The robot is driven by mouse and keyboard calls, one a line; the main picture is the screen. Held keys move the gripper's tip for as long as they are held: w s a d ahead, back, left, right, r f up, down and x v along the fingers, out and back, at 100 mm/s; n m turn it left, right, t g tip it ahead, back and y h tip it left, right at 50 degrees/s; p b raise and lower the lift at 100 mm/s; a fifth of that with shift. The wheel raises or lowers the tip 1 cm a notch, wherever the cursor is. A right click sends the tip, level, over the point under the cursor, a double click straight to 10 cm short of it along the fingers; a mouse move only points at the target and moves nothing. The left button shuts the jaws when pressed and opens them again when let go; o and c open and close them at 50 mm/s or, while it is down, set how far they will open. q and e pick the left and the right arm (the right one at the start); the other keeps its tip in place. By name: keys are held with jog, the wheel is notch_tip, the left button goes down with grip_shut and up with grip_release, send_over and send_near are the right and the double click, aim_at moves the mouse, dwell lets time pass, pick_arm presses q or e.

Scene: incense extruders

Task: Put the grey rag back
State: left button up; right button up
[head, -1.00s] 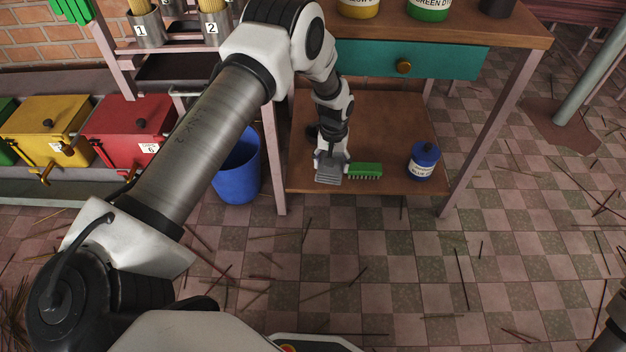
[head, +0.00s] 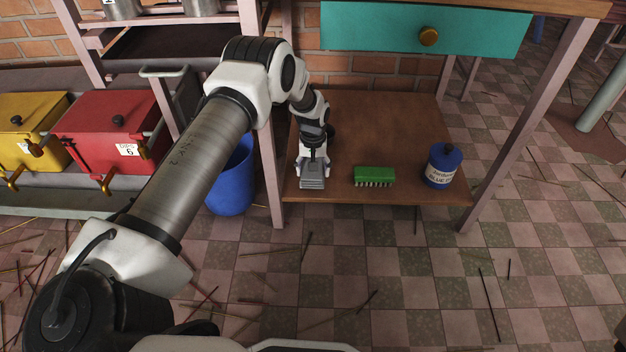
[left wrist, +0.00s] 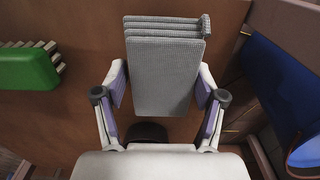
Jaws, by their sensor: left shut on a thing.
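The grey rag (head: 312,183) is a folded, ribbed grey cloth, and it fills the middle of the left wrist view (left wrist: 165,75). My left gripper (head: 313,166) is shut on it, with one finger on each side of the folds in the left wrist view (left wrist: 160,90). The gripper and rag are over the left front part of the brown lower shelf (head: 385,125). I cannot tell whether the rag touches the shelf. My right gripper is not in view.
A green brush (head: 374,175) and a blue dye jar (head: 443,166) stand on the shelf to the right of the rag. A blue bin (head: 231,185) is on the floor left of the shelf. A teal drawer (head: 380,32) hangs above. Bare shelf lies between rag and brush.

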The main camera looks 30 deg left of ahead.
pick_arm(q)
notch_tip(320, 180, down, 2)
jog(key=shift+f+b, duration=0.15)
jog(key=shift+b, duration=0.2)
jog(key=shift+c, duration=0.5)
jog(key=o, duration=1.2)
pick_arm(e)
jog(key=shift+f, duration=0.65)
